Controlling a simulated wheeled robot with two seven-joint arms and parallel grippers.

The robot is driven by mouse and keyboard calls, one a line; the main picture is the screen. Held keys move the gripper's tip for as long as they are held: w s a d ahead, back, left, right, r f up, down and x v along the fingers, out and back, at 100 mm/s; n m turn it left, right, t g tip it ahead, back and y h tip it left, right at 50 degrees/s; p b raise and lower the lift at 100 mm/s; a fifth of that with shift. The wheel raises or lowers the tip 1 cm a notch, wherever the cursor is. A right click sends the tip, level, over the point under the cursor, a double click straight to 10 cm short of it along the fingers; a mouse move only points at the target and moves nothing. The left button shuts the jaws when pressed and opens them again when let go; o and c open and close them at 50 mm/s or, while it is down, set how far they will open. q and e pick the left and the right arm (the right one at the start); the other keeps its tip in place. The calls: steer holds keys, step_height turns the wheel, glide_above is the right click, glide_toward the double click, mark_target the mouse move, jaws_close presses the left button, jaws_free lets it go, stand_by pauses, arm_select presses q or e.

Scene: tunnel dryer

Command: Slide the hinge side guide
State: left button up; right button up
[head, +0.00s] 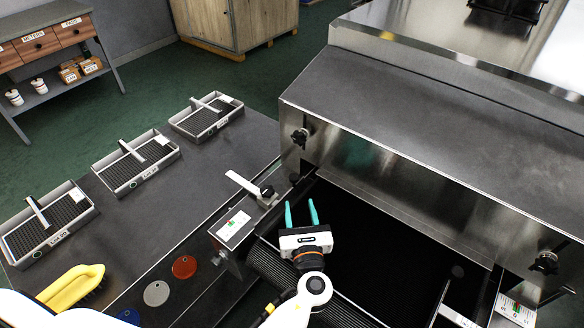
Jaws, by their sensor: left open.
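My left gripper (301,213) is open and empty, its two teal fingers pointing away from me over the black conveyor belt (375,232) at the dryer mouth. To its left, a pale metal guide bar (243,184) with a black knob (267,191) sits at the belt's left edge, apart from the fingers. Close by is a white scale plate (232,227) with red and green marks. A second guide (456,317) with a label stands at the belt's right side, partly cut off by the frame. I cannot tell which guide is the hinge side one. My right gripper is not in view.
The steel dryer housing (430,130) rises behind the belt, with black clamp knobs (300,136) at its mouth. Several grey trays (136,163) stand on the left table, with a yellow-handled brush (72,286) and coloured discs (184,267) nearer me. Another scale plate (515,311) is at right.

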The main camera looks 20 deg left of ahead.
mark_target(295, 182)
arm_select(q)
steer(key=shift+w+a+r, duration=0.1)
steer(key=shift+w+a, duration=0.1)
steer(key=shift+w, duration=0.15)
steer(key=b+x, duration=0.1)
steer(key=x, duration=0.3)
steer(key=shift+w+a, duration=0.15)
steer(key=shift+w, duration=0.15)
steer(key=b+x, duration=0.1)
steer(key=x, duration=0.3)
steer(key=shift+w+a, duration=0.2)
steer(key=shift+w, duration=0.3)
steer(key=shift+c, duration=0.9)
jaws_close()
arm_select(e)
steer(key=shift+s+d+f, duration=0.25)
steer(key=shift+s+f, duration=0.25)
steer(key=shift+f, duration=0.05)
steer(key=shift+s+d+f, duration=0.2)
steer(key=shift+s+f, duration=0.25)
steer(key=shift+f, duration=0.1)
